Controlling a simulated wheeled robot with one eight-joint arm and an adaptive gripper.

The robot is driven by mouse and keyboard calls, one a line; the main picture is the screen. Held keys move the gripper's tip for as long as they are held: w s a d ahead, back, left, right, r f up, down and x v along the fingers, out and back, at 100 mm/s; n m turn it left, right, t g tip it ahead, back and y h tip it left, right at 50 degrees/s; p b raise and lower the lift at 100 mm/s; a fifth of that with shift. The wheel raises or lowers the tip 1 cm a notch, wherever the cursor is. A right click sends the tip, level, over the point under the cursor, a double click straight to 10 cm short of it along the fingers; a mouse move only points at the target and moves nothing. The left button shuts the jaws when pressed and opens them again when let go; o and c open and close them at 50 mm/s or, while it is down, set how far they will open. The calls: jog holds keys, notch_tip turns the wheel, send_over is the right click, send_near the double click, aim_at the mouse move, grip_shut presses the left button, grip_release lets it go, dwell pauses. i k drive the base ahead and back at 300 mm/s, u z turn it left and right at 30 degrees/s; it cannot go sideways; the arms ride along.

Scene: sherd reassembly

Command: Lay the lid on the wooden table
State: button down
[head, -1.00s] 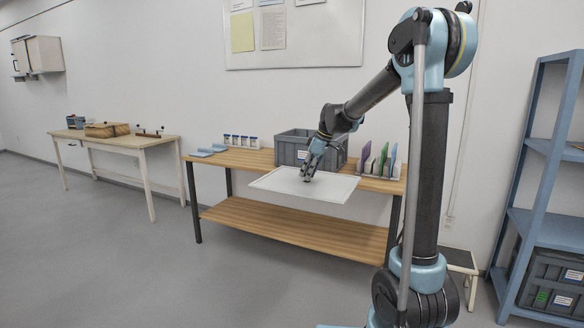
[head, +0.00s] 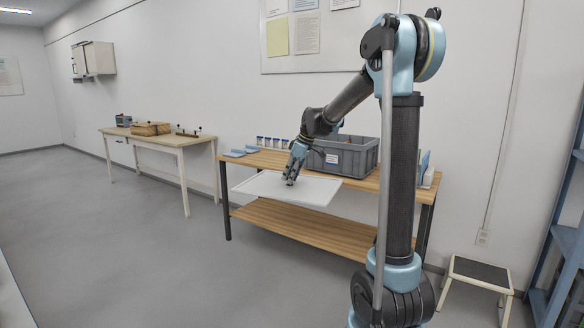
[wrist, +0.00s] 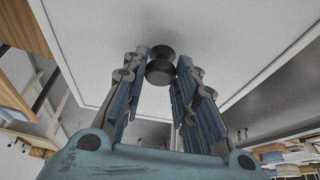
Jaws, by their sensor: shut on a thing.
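The lid is a thin white rectangular panel (head: 315,191) with a raised edge and a dark round knob. In the head view my gripper (head: 290,182) is shut on the lid's knob and holds the lid roughly level in the air, in front of the wooden table. In the wrist view the knob (wrist: 160,68) sits between the fingertips and the pale lid (wrist: 215,28) fills the upper part. The wooden table (head: 262,160) has a plank top and a lower shelf; the lid and my arm hide part of its top.
A grey crate (head: 358,158) stands open on the tabletop. Small jars (head: 270,142) and blue items (head: 240,153) are on its left end. A cream desk (head: 160,138) stands farther left. A step stool (head: 478,272) is at right. Open floor lies in front.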

aim_at(275, 159)
jog(key=u, duration=0.5)
jog(key=i, duration=0.7)
jog(key=u, duration=0.65)
jog(key=i, duration=1)
jog(key=z, duration=0.35)
jog(key=i, duration=0.8)
jog(key=z, duration=0.9)
jog(key=i, duration=0.4)
jog(key=z, duration=0.3)
